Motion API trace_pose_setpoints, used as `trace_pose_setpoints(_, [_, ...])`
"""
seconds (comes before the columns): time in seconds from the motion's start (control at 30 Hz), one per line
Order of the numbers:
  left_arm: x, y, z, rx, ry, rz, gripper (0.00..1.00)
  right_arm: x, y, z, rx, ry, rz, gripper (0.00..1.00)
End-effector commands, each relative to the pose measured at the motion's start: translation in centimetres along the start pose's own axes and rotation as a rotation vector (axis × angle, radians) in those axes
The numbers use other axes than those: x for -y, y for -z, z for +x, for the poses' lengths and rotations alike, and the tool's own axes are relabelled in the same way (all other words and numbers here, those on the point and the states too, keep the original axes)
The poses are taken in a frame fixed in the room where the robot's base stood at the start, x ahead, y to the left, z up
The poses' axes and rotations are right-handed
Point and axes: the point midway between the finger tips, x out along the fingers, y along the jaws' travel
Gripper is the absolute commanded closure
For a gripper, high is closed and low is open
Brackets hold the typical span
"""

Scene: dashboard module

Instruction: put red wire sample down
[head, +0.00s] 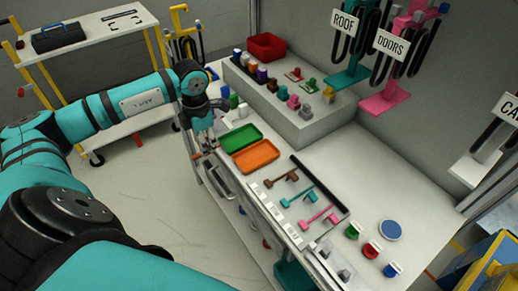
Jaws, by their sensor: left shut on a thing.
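My left gripper (208,147) points down at the near left end of the white workbench (290,165), just left of the green tray (240,137). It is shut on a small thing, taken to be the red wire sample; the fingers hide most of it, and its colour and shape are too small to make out. I cannot tell whether it touches the bench. My right gripper is out of view.
An orange tray (256,156) lies beside the green one. Several small coloured parts stand on a raised grey block (309,128) with a red bin (266,46). Green, red (371,249) and blue pieces and a blue disc (390,230) lie at the right. A cart (85,45) stands behind.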

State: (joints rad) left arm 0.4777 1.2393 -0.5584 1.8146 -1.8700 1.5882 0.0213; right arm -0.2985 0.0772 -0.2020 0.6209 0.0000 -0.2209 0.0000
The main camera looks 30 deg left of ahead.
Motion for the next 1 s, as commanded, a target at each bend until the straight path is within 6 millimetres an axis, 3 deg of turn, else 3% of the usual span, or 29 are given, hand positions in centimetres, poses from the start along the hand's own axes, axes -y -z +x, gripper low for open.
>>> trace_pose_setpoints(0.2, [2.8,-5.7,0.0,0.006,0.007,0.007,1.0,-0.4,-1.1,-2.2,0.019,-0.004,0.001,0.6])
trace_pose_setpoints(0.5, [5.6,-11.8,0.9,0.002,0.003,0.007,1.0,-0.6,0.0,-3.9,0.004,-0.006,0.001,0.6])
trace_pose_setpoints(0.77, [6.1,-13.0,1.8,-0.001,0.001,0.006,1.0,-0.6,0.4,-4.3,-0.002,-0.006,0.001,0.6])
trace_pose_setpoints(1.0, [6.1,-12.9,4.7,-0.001,0.001,0.006,1.0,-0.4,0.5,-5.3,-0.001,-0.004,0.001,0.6])
